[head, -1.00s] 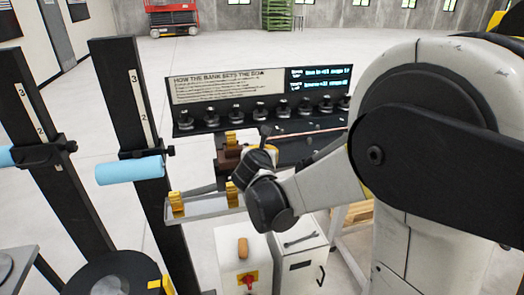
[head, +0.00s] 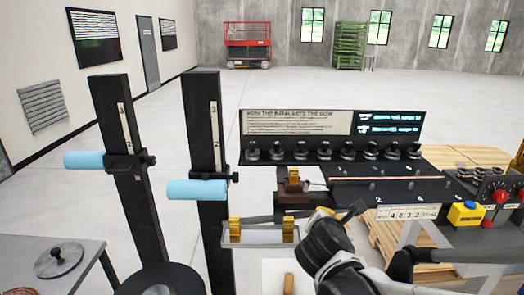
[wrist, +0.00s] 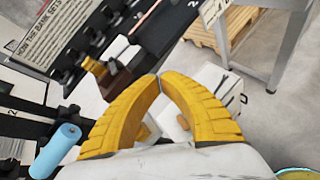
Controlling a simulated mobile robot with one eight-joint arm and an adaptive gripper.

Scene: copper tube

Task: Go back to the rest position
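My gripper (wrist: 159,77) shows in the wrist view with its two yellow ribbed fingers curved together, the tips meeting, and nothing visible between them. In the head view my arm reaches in low at the right of centre, its dark wrist in front of the bench. The thin copper tube (head: 388,178) lies along the dark bench top, apart from my gripper. It also shows at the top of the wrist view (wrist: 146,17).
Two black posts carry light blue rollers (head: 197,190) at the left. A metal tray (head: 262,236) with yellow blocks stands before the bench. A sign panel (head: 330,125) and a row of dark knobs back the bench. A control box (head: 497,193) is at right. Open floor lies behind.

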